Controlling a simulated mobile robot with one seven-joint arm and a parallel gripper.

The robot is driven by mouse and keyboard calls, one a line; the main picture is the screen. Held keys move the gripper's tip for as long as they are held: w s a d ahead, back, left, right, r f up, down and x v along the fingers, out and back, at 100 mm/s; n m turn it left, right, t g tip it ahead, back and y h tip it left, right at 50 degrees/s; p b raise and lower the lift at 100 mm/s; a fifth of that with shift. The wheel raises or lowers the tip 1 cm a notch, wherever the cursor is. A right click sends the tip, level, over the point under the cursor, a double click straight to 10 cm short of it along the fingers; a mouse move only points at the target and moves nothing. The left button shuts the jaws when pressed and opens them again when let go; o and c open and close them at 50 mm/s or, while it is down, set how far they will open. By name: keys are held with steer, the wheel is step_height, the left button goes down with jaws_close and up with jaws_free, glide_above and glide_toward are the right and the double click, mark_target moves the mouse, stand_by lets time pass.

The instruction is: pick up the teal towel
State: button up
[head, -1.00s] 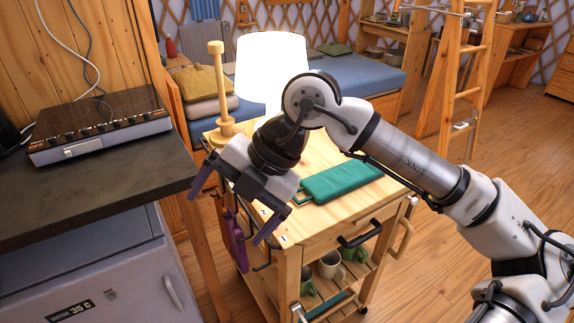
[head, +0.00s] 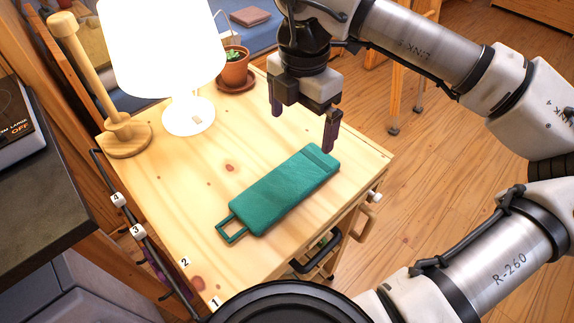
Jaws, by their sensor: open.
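The teal towel (head: 285,192) lies folded flat on the wooden cart top (head: 185,190). It runs diagonally, with a small loop at its lower left end. My gripper (head: 302,128) is open and empty, pointing down. Its two fingers are spread, one above the far side of the towel and one near the towel's upper right end. The gripper appears above the cart top and apart from the towel; the exact height is hard to tell.
A lit white lamp (head: 188,113), a wooden stand (head: 122,134) and a potted plant (head: 233,68) stand along the cart's back side. A dark counter (head: 40,190) is at the left. Numbered hooks (head: 137,231) line the cart's left edge. Open floor lies to the right.

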steer(key=p, duration=0.1)
glide_above(296, 174)
steer(key=f, duration=0.8)
steer(key=shift+s+d+f, duration=0.1)
steer(key=shift+d+f, duration=0.05)
steer(key=shift+d, duration=0.05)
steer(key=shift+a+f+p, duration=0.15)
steer(key=shift+f+p, duration=0.35)
steer(key=shift+f, duration=0.85)
steer(key=shift+a+f+p, duration=0.1)
steer(key=shift+f+p, duration=0.4)
steer(key=shift+f, duration=0.8)
steer(key=c, duration=1)
steer(key=shift+r, duration=0.15)
